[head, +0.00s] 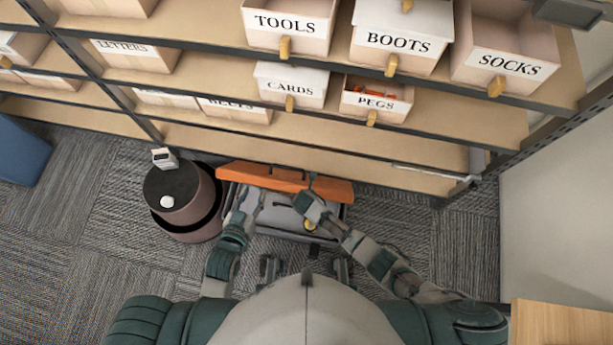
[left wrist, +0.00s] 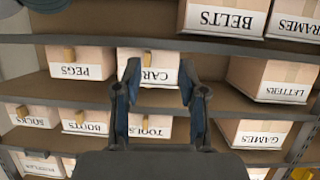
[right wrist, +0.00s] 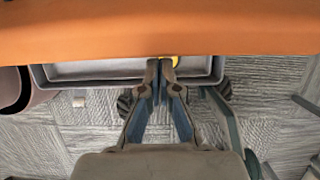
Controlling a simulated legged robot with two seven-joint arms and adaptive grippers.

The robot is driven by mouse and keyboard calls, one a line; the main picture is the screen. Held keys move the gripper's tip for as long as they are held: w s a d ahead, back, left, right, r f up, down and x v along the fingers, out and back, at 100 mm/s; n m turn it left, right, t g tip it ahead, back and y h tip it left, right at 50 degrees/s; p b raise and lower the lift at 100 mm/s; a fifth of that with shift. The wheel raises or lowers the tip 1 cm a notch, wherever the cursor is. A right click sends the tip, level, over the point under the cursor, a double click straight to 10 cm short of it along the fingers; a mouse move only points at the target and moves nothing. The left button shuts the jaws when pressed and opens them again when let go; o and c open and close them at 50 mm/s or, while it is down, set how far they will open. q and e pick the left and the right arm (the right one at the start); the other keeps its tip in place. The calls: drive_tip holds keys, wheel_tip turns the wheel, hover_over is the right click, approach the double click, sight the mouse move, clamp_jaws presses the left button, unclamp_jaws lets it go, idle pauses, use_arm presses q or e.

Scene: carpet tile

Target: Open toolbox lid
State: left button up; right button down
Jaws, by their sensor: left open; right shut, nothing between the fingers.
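The toolbox stands on the carpet in front of the shelves, its grey body (head: 277,232) in the middle of the head view. Its orange lid (head: 285,181) is raised along the shelf side, and the grey interior shows. The lid (right wrist: 160,30) fills the top of the right wrist view, with the grey tray rim (right wrist: 95,72) below it. My left gripper (head: 250,196) is open and empty over the left part of the toolbox. My right gripper (head: 304,199) is shut and empty near the lid; its fingertips (right wrist: 160,64) show together. Contact with the lid cannot be told.
A round dark stool-like bin (head: 180,205) stands close left of the toolbox. Shelves (head: 330,160) with labelled boxes, such as the pegs box (head: 375,100), rise behind it. A yellow item (head: 309,226) shows inside the toolbox. Open carpet (head: 80,220) lies to the left.

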drive_tip(key=w, duration=0.1)
drive_tip(key=w+r, duration=0.1)
drive_tip(key=w, duration=0.1)
drive_tip(key=shift+d+r+p, duration=0.3)
drive_tip(key=shift+r+p, duration=0.05)
drive_tip(key=shift+p, duration=0.05)
use_arm(q)
drive_tip(key=shift+s+a+f+g+y, duration=0.2)
drive_tip(key=shift+s+a+f+g, duration=0.15)
drive_tip(key=shift+s+f+g, duration=0.4)
drive_tip(key=shift+s+a+f+g+y, duration=0.2)
drive_tip(key=shift+s+a+f+g, duration=0.1)
drive_tip(key=shift+s+f+g, duration=0.45)
use_arm(e)
drive_tip(key=shift+w+d+r, duration=0.15)
drive_tip(key=shift+w+r, duration=0.2)
drive_tip(key=shift+w, duration=0.4)
drive_tip(key=shift+w+d+r, duration=0.1)
drive_tip(key=shift+w+r, duration=0.2)
drive_tip(key=shift+w, duration=0.45)
use_arm(q)
drive_tip(key=shift+w, duration=0.15)
